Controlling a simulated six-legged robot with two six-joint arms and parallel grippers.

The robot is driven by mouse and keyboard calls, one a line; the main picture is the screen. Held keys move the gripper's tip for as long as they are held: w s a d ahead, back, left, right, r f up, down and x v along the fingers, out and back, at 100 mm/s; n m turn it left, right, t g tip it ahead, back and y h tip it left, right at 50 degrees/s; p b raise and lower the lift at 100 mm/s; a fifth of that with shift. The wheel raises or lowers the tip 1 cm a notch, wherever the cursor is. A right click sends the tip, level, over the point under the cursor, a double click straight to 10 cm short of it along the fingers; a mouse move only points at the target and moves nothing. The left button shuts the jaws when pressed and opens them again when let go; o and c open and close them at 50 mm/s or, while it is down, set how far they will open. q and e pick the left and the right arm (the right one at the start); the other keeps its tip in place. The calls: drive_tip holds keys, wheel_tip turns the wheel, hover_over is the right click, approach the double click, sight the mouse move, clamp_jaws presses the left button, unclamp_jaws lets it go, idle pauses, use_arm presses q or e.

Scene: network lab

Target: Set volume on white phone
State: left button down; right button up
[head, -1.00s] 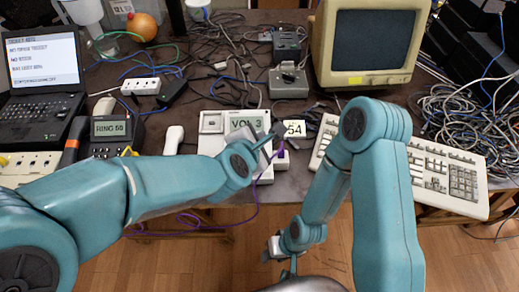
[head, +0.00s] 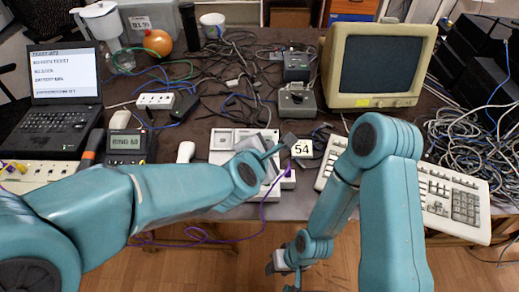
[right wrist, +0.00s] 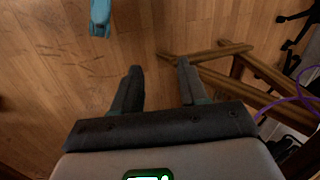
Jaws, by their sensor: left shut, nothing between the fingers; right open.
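The white phone (head: 222,141) lies on the dark table near its front edge, left of the keyboard. A white handset (head: 185,153) is just to its left. My left gripper (head: 275,150) is shut and empty over the right part of the phone. It and its wrist hide much of the phone's front and its display; contact cannot be told. My right gripper (head: 277,262) is low, in front of the table edge; in the right wrist view its fingers (right wrist: 160,88) are open and empty above the wooden floor.
A dark phone (head: 126,142) with a small display stands to the left, near a laptop (head: 62,95). A tag marked 54 (head: 302,148) and a keyboard (head: 440,190) are to the right. A beige monitor (head: 378,62) and cable tangles fill the back. A purple cable (head: 262,207) hangs over the front edge.

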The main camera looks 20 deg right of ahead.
idle(0.5)
clamp_jaws()
idle(1.6)
